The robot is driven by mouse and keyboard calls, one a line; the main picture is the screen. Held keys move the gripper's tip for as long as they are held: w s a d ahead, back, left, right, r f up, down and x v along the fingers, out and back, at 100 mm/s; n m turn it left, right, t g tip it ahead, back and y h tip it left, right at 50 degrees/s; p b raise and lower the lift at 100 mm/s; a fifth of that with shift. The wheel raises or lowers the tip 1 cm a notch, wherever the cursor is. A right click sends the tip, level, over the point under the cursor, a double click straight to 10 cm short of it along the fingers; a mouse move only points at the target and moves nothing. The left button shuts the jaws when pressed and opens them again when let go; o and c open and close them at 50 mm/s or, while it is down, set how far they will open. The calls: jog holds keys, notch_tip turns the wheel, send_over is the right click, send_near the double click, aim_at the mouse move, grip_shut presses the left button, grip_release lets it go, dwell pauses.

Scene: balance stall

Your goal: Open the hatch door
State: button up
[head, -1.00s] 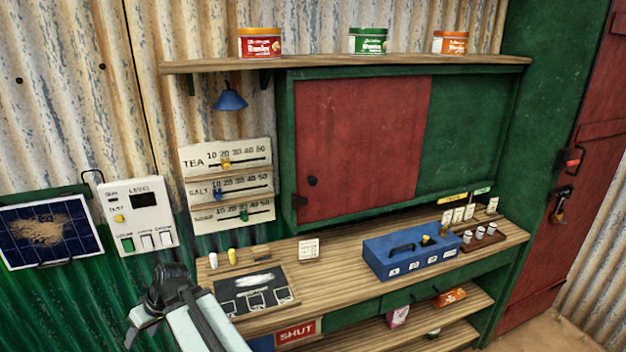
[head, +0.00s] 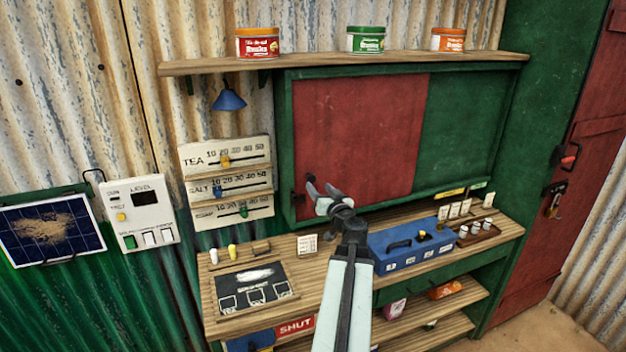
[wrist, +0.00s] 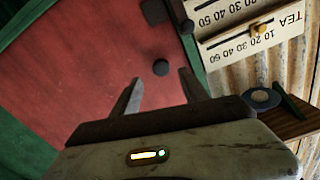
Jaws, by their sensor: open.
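The hatch door is a red panel (head: 365,125) set in a green frame (head: 286,150), covering the left part of the hatch; a dark green panel (head: 465,135) fills the right part. In the wrist view, the red panel (wrist: 80,80) carries a round dark knob (wrist: 160,68). My gripper (head: 321,185) is open in front of the panel's lower left corner. Its fingers (wrist: 161,79) point at the panel, with the knob in line between the tips. I cannot tell whether the knob is inside the jaws. In the head view, the gripper mostly covers the knob.
Below is a wooden counter (head: 225,293) with a blue box (head: 410,262), a dark board (head: 250,285) and small cards. Slider scales (head: 225,155) hang left of the hatch. A shelf (head: 345,66) with tins runs above. A dark latch (wrist: 153,12) sits near the frame edge.

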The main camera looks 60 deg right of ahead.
aim_at(312, 180)
jog(key=x, duration=0.7)
jog(key=shift+w, duration=0.1)
grip_shut()
jog(key=shift+a, duration=0.1)
dwell(0.9)
